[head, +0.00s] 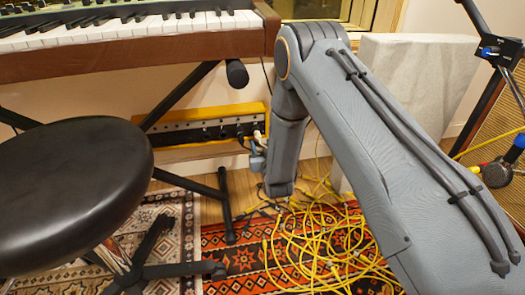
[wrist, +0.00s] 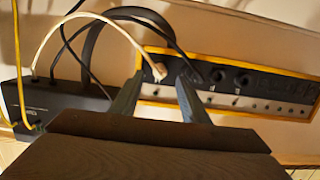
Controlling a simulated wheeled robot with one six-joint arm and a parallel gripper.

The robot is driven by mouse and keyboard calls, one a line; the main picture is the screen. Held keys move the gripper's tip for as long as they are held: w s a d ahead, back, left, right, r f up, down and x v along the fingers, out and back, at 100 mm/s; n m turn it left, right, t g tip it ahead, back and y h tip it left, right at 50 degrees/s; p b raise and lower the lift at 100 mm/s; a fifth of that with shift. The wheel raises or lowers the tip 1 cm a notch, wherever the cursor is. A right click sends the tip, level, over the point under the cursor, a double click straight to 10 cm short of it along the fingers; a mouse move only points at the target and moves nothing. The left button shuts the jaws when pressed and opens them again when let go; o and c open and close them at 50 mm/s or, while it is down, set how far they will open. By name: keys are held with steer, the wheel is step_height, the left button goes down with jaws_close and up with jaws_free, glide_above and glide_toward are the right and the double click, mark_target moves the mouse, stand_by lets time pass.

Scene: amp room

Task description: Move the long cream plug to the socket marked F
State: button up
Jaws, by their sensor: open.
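The cream plug (wrist: 158,72) sits at one end of the dark socket strip of the yellow-edged panel (wrist: 215,62), and a cream cable loops from it to the left. In the wrist view my gripper (wrist: 160,80) is open, with one finger on each side of the plug. I cannot tell whether the fingers touch it. The same panel shows low on the wall in the head view (head: 184,127), where my gripper (head: 258,155) is at its right end. Sockets in the strip (wrist: 217,75) show beside the plug. No letter F is readable.
A black box (wrist: 65,105) with cables stands left in the wrist view, and dark cables arch over the panel. In the head view, a keyboard on a stand (head: 130,45) overhangs the panel. A black stool (head: 75,190) and tangled yellow cables (head: 320,240) are in front.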

mark_target(259, 140)
steer(key=b+x, duration=0.3)
steer(key=x, duration=0.3)
steer(key=shift+w+f, duration=0.1)
steer(key=shift+w, duration=0.1)
jaws_close()
stand_by(0.4)
